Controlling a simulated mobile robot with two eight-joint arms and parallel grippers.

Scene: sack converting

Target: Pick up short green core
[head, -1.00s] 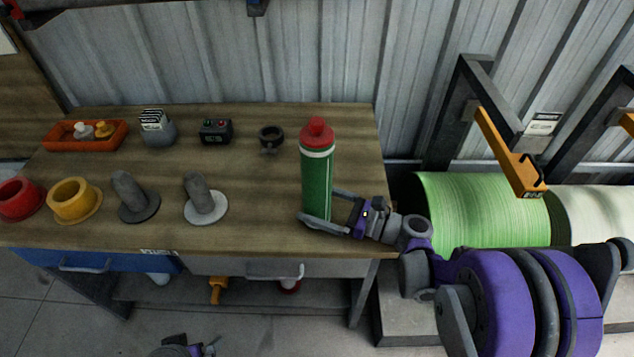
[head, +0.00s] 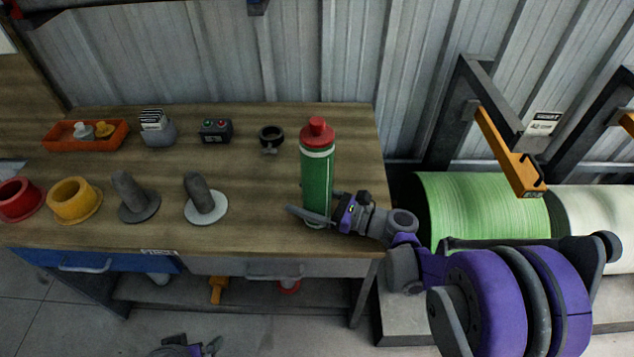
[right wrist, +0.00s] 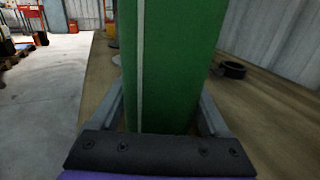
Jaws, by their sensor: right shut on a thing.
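The short green core (head: 317,181) is a green cylinder with a red top and a pale band. It stands upright near the right front of the wooden table. My right gripper (head: 318,212) is shut on it low down, with a finger across its front. In the right wrist view the green core (right wrist: 168,65) fills the middle between the two fingers (right wrist: 165,115). My left gripper (head: 187,347) shows only partly at the bottom edge of the head view, and its jaws are unclear.
On the wooden table (head: 255,215) stand two grey posts on discs (head: 201,198), yellow (head: 74,200) and red (head: 18,199) flanged cores, an orange tray (head: 62,140), a button box (head: 215,130) and a black ring clamp (head: 271,136). A green roll (head: 480,210) lies right of the table.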

